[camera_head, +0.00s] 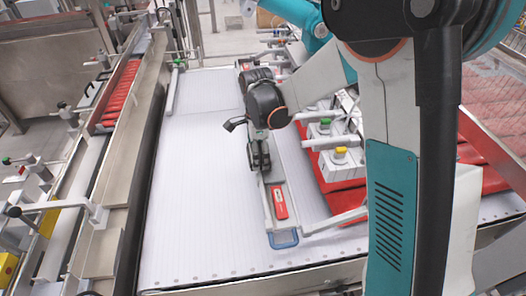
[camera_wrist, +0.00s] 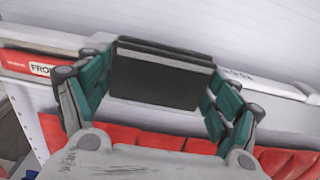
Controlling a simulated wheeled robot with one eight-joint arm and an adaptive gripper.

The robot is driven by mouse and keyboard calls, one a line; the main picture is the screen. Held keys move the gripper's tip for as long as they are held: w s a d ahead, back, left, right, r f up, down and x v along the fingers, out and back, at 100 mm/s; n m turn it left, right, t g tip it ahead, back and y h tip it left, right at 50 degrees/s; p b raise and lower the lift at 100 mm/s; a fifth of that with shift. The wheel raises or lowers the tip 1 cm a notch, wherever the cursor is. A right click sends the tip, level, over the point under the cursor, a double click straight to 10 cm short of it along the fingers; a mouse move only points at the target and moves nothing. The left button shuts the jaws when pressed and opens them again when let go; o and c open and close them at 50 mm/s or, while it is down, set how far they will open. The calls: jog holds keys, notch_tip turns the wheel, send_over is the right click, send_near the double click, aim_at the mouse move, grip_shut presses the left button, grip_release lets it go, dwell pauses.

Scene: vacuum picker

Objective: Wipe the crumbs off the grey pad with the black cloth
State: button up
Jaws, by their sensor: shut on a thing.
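My gripper (camera_wrist: 160,62) is shut on a dark, flat-faced rectangular thing, which I take for the black cloth (camera_wrist: 155,85); no soft folds show. Its two teal fingers flank the dark thing left and right. In the head view my gripper (camera_head: 259,158) points down over the long grey-white rail, and the cloth cannot be told apart from its dark parts there. I cannot pick out a grey pad or any crumbs in either view; whether the cloth touches the surface below cannot be told.
A broad white ribbed bed (camera_head: 195,190) lies clear left of my gripper. The rail carries a red label (camera_head: 279,203) and a blue-edged end piece (camera_head: 283,239). Red pads and white blocks with a yellow cap (camera_head: 341,152) stand to the right. A metal side rail (camera_head: 113,180) edges the bed's left.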

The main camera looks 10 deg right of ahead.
jog(key=shift+r, duration=0.15)
jog(key=shift+r+p, duration=1.7)
jog(key=shift+r, duration=1.2)
jog(key=shift+r+p, duration=0.85)
jog(key=shift+r, duration=0.65)
jog(key=shift+f, duration=0.1)
